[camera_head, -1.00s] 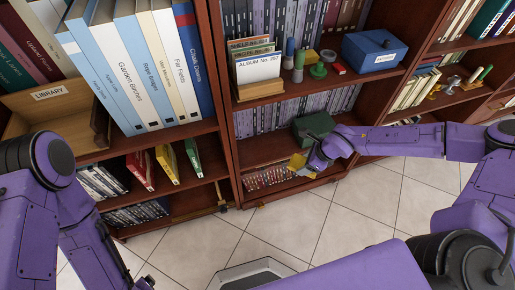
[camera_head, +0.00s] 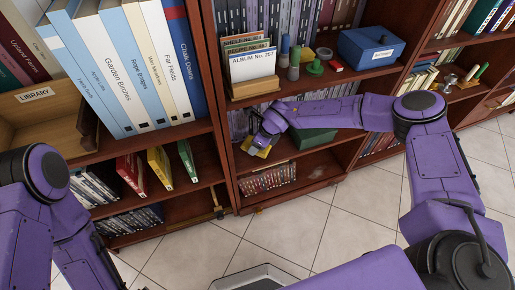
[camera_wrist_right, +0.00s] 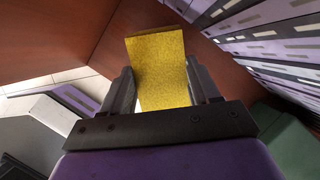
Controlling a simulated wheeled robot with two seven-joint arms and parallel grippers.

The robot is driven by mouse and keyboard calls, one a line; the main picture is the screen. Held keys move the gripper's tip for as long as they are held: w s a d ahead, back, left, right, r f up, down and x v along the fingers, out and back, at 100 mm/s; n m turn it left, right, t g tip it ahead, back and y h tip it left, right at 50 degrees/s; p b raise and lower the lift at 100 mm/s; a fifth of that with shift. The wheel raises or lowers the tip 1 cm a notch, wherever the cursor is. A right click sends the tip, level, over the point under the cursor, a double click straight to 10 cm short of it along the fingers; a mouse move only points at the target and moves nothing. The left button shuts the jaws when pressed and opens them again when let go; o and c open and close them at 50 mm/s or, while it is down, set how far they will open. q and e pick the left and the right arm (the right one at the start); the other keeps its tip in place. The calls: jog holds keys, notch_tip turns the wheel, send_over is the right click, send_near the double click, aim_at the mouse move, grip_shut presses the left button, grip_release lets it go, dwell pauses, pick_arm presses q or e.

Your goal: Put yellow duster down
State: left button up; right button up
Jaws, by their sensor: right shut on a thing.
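The yellow duster (camera_head: 258,150) is in my right gripper (camera_head: 257,142), at the left part of the middle bookcase, at the level of the shelf below the album holder. In the right wrist view the duster (camera_wrist_right: 160,72) is a flat, textured yellow piece standing out between the two dark fingers (camera_wrist_right: 163,88), which are shut on it. I cannot tell whether its far edge touches the shelf. My left arm shows at the left edge, but its gripper is out of the picture.
A dark green box (camera_head: 316,139) sits on the same shelf, partly behind my right arm. Rows of grey-purple cases (camera_head: 325,107) stand at the shelf's back. Small cases (camera_head: 268,178) fill the lower shelf's left. A blue box (camera_head: 371,45) is on the shelf above.

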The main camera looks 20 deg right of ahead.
jog(key=shift+f, duration=1.35)
jog(key=shift+f, duration=0.15)
jog(key=o, duration=1.2)
